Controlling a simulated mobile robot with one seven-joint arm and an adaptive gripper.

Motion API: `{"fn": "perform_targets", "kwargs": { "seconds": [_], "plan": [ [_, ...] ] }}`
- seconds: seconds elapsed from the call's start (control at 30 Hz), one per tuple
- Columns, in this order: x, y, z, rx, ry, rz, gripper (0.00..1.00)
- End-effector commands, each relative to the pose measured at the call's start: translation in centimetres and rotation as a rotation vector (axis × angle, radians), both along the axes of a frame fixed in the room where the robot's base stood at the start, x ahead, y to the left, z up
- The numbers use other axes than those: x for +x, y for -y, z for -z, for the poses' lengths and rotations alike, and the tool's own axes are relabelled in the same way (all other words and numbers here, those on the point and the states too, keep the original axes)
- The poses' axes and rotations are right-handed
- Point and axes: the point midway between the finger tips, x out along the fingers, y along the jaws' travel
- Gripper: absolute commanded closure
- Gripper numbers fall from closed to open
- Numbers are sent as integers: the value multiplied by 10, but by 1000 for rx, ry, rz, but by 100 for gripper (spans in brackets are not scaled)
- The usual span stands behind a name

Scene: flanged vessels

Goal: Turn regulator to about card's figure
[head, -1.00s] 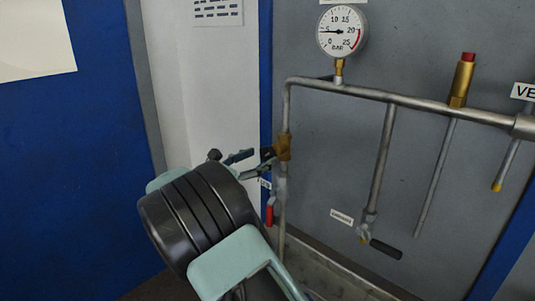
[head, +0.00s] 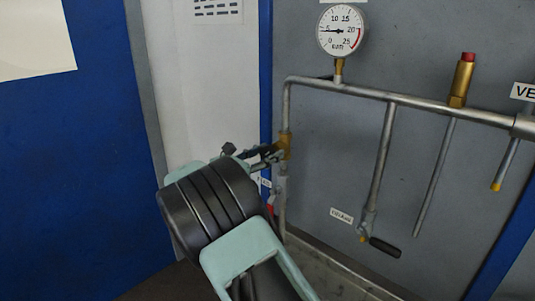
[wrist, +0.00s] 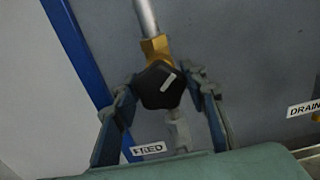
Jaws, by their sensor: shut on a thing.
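The regulator's black knob (wrist: 159,87) with a white mark sits below a brass fitting in the wrist view. In the head view its brass body (head: 285,146) shows at the left end of the pipework, with the knob mostly hidden by my fingers. My gripper (wrist: 162,84) is shut on the knob, one finger on each side; it also shows in the head view (head: 262,154). The round pressure gauge (head: 341,30) has its needle pointing left, near 5. A printed card (head: 217,8) on the white wall is cut off at the top and unreadable.
A red handle (head: 270,209) is partly hidden just below my gripper. A drain pipe with a dark lever (head: 385,247) and a brass valve with a red cap (head: 463,80) stand to the right. The panel between them is clear.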

Motion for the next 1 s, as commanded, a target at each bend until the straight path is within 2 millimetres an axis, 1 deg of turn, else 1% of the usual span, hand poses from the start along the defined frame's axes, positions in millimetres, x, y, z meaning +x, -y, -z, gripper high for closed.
{"fn": "perform_targets", "kwargs": {
  "seconds": [0.27, 0.47, 0.67, 1.0],
  "plan": [
    [0, 0, 1, 20, 15, -1, 85],
    [0, -1, 3, 91, 71, -2, 85],
    [0, 0, 5, 215, 169, -2, 85],
    [-1, 0, 6, 471, 369, -2, 85]
  ]
}}
